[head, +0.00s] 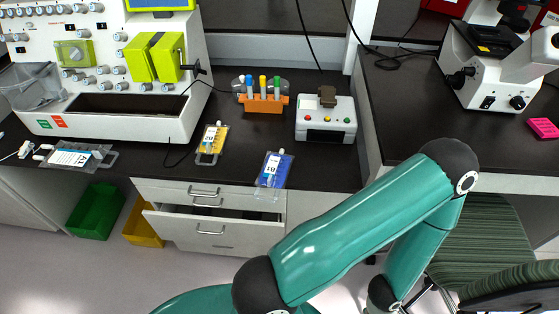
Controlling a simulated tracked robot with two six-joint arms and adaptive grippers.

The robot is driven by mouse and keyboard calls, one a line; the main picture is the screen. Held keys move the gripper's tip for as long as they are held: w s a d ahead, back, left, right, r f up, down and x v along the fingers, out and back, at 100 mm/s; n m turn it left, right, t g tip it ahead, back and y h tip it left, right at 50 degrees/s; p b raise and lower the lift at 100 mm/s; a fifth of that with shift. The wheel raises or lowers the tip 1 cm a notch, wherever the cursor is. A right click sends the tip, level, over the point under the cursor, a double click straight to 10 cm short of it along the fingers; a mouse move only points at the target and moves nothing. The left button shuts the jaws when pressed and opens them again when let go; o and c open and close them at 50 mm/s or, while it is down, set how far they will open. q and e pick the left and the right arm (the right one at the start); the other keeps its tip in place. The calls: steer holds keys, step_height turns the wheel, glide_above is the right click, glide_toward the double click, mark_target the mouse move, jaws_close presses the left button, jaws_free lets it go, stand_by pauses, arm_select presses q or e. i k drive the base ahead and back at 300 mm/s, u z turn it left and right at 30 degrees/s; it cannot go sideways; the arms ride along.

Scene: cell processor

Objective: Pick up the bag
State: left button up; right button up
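Three flat bags lie on the dark bench top, and I cannot tell which one the task means. A blue bag (272,172) with a white label lies at the bench's front edge, its clear lower end at the edge. A yellow bag (212,142) with a white label and a tube lies left of it, in front of the large machine. A clear bag (76,157) with a white label lies at the far left front edge. Neither of my grippers is in view; only teal arm links show, in front of the bench on the right.
A large white machine (100,127) stands behind the bags. An orange tube rack (263,104) and a small white device (325,119) stand toward the back. A drawer (211,226) is partly open below. Green (97,211) and yellow (143,224) bins are on the floor. A chair (485,245) stands right.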

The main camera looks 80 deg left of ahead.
mark_target(274, 175)
steer(key=u, duration=0.2)
steer(key=k, duration=1.75)
steer(key=u, duration=0.8)
steer(key=i, duration=1)
